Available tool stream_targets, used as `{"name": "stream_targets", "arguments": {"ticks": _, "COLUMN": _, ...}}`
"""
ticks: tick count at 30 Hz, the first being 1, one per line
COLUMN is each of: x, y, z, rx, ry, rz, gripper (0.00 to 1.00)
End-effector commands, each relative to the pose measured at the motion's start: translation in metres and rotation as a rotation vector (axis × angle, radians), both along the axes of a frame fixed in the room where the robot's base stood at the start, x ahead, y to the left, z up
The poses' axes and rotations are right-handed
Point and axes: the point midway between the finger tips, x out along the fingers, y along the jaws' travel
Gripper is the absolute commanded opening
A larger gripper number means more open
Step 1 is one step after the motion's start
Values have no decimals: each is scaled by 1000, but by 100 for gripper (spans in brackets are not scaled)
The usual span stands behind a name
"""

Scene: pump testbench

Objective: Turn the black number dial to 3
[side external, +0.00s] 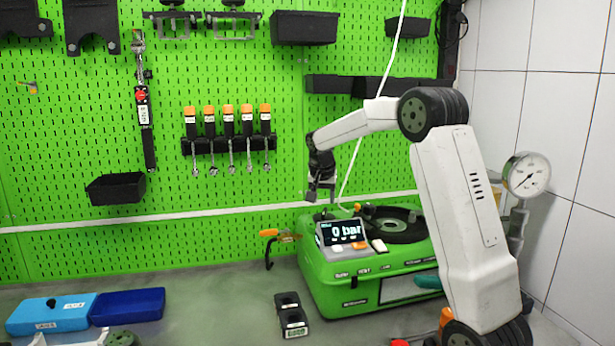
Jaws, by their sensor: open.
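The green pump testbench (335,283) stands on the counter, right of the middle. Its tilted display (340,232) reads "0 bar". A large round black part (396,224) lies on top of the bench, partly behind my arm. I cannot tell which part is the number dial, and no dial numbers are legible. My gripper (318,196) hangs pointing down above the left rear of the bench, just above and left of the display. It is open and looks empty. Its fingers are small in this view, and whether they touch anything is unclear.
A small black box (291,314) stands on the counter left of the bench. Blue trays (127,306) lie far left. A pressure gauge (527,175) stands at the right. A white cable (372,125) hangs behind my gripper. Orange-handled screwdrivers (228,125) hang on the green pegboard.

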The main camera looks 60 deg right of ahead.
Motion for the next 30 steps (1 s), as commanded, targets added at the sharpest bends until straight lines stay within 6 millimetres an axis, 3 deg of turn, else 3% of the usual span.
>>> {"name": "stream_targets", "arguments": {"ticks": 6, "x": 3, "y": -10, "z": -26, "rx": 1, "ry": 2, "rz": -2, "gripper": 53}}
{"name": "stream_targets", "arguments": {"ticks": 12, "x": 5, "y": -15, "z": -40, "rx": 0, "ry": 1, "rz": 0, "gripper": 53}}
{"name": "stream_targets", "arguments": {"ticks": 23, "x": 6, "y": -17, "z": -43, "rx": -2, "ry": -1, "rz": 0, "gripper": 53}}
{"name": "stream_targets", "arguments": {"ticks": 28, "x": 6, "y": -17, "z": -43, "rx": -2, "ry": -1, "rz": 0, "gripper": 0}}
{"name": "stream_targets", "arguments": {"ticks": 30, "x": 6, "y": -17, "z": -43, "rx": -1, "ry": 0, "rz": 0, "gripper": 0}}
